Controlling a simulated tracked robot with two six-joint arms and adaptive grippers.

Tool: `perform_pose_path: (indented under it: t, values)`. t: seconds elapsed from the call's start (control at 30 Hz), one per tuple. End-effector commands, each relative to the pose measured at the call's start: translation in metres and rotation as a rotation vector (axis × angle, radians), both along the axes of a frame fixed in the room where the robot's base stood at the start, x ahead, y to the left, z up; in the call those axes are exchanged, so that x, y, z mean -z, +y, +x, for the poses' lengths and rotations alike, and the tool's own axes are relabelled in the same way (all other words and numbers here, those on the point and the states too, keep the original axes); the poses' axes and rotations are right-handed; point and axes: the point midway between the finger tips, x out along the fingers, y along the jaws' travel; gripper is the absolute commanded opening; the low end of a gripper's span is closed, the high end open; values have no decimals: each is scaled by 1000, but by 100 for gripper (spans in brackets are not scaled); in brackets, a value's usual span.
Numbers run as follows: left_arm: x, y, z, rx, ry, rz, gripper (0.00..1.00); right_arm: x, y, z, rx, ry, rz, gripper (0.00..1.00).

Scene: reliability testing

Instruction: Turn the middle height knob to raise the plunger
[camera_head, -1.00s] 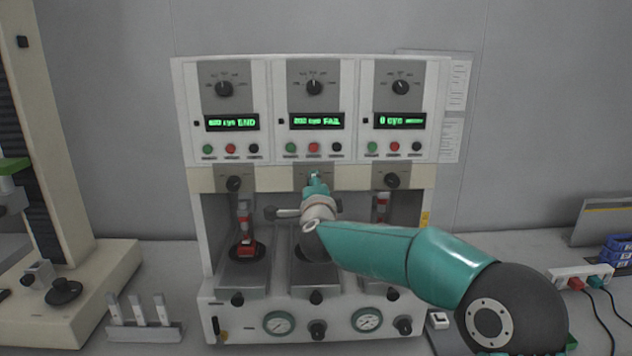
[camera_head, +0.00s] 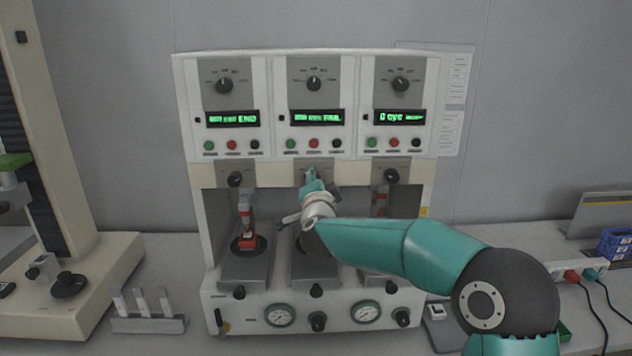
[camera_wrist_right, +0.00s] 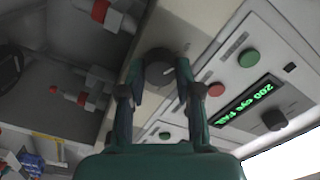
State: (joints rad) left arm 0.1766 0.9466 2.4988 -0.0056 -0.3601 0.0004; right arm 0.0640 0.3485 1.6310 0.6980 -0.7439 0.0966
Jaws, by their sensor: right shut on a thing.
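My right gripper (camera_head: 313,180) reaches the middle station of the white test machine (camera_head: 195,285). In the right wrist view its two fingers (camera_wrist_right: 157,85) close around the dark, round middle height knob (camera_wrist_right: 160,65), which the gripper hides in the head view. The middle plunger is hidden behind my right arm in the head view. Two red-and-grey plunger assemblies (camera_wrist_right: 85,97) show in the wrist view; I cannot tell which stations they belong to. My left gripper is not in view.
The left height knob (camera_head: 235,179) and right height knob (camera_head: 391,176) flank the gripper. Buttons and the middle display (camera_head: 317,117), reading FAIL, sit above. The left plunger (camera_head: 246,222) stands inside its bay. A rack (camera_head: 150,323) stands at the left on the bench.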

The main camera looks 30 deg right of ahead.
Motion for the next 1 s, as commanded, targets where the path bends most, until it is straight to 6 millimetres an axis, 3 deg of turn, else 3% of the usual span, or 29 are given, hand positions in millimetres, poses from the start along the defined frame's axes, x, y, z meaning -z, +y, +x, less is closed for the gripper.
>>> perform_pose_path:
  t: [0.03,0.1,0.13,0.27,0.67,0.83,1.0]
  values:
    - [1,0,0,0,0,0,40,9,4,2,-11,18,5,0]
    - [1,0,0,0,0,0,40,9,4,2,-11,18,5,0]
    - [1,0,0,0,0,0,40,9,4,2,-11,18,5,35]
    - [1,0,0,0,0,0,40,8,4,2,-8,15,5,57]
    - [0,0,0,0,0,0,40,3,3,-2,-4,6,3,59]
    - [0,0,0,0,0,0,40,2,13,-17,-5,6,3,59]
    - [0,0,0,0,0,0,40,3,30,-44,-6,6,4,59]
